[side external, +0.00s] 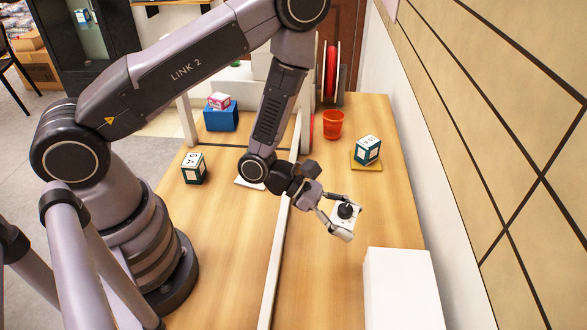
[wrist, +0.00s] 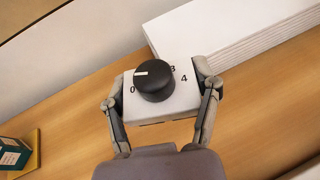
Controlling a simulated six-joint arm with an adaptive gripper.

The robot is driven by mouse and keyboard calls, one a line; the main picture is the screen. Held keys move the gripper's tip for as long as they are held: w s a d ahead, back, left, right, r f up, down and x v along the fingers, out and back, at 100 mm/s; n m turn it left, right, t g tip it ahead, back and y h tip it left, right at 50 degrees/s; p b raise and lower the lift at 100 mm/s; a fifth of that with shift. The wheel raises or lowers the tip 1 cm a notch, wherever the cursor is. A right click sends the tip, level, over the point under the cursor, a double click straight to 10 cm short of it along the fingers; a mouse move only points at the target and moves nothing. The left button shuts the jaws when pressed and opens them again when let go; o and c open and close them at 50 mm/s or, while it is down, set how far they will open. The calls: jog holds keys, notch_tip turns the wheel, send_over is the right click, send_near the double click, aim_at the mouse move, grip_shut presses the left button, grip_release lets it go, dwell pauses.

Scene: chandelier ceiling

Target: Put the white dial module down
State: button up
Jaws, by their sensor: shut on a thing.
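The white dial module (side external: 342,229) is a small white block with a black round knob on top. In the wrist view the module (wrist: 162,107) shows the digits 0, 3 and 4 around its black knob. My gripper (side external: 336,212) is shut on it, with one finger on each side. The module is right of the long white divider, left of the white stack. I cannot tell from these views how high its underside is above the wooden table (side external: 225,250).
A white stack (side external: 400,290) stands at the front right; it is close beyond the module in the wrist view (wrist: 235,40). A green-and-white box (side external: 368,149) sits on a yellow pad, near a red cup (side external: 333,125). Another box (side external: 194,168) stands left of the divider (side external: 273,265).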

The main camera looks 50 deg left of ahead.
aim_at(317, 320)
jog(key=s+d+f+m+g+h, duration=0.2)
jog(key=s+d+m+g, duration=0.45)
jog(key=s, duration=0.55)
jog(key=shift+n, duration=0.35)
jog(key=f, duration=0.7)
jog(key=shift+s+f, duration=0.15)
jog(key=shift+s, duration=0.2)
jog(key=shift+f, duration=0.4)
jog(key=o, duration=1.2)
jog(key=shift+f, duration=0.1)
jog(key=shift+c, duration=0.2)
